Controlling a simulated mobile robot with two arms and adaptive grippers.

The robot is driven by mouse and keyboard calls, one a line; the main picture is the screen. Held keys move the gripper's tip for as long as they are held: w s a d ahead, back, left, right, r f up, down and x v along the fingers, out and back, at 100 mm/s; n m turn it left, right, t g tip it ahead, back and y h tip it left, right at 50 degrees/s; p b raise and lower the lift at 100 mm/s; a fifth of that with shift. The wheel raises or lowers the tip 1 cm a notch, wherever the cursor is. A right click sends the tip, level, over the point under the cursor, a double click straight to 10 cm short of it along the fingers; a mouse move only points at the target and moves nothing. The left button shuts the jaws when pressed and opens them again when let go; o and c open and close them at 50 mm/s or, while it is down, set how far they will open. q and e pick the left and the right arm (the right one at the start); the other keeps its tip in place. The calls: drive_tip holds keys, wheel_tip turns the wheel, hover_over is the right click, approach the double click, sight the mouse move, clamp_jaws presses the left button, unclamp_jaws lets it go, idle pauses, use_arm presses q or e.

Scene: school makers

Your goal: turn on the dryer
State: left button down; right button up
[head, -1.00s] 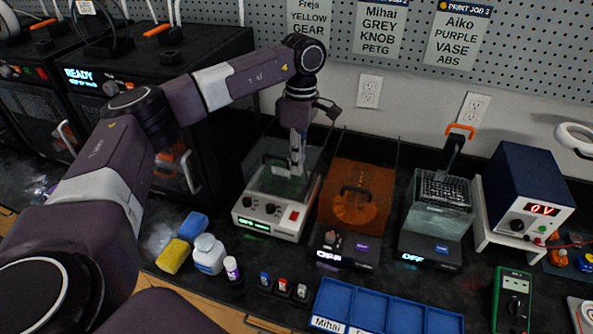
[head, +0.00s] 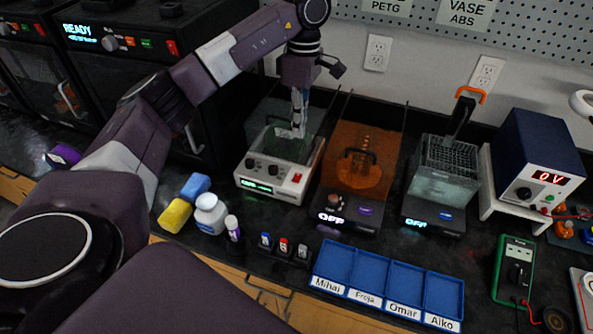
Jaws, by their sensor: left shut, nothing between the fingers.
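No label reading dryer is legible. A white machine (head: 272,180) with a clear lid, two dark knobs, a lit green display and a red rocker switch (head: 297,177) stands in the middle of the bench and may be the dryer. Its display text is too small to read. My left gripper (head: 297,130) points down over the rear part of its clear lid, shut and empty. It is apart from the red switch; whether it touches the lid I cannot tell. My right gripper is not in view.
Right of it stand an orange-covered machine (head: 358,165) and a machine with a wire basket (head: 438,195), both displaying OFF. A blue power supply (head: 540,160) reads 0V. Bottles, sponges and a blue labelled tray (head: 388,280) lie in front. Printers (head: 130,85) stand left.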

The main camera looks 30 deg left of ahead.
sight(296, 179)
use_arm(q)
drive_tip(key=f+p, duration=0.1)
drive_tip(key=f, duration=0.3)
drive_tip(key=s+f+p, duration=0.1)
drive_tip(key=f, duration=0.4)
drive_tip(key=f+p, duration=0.1)
drive_tip(key=f, duration=0.3)
drive_tip(key=shift+s+d+f+p, duration=0.2)
drive_tip(key=shift+s+f+p, duration=0.1)
drive_tip(key=shift+f+p, duration=0.1)
drive_tip(key=shift+f, duration=0.1)
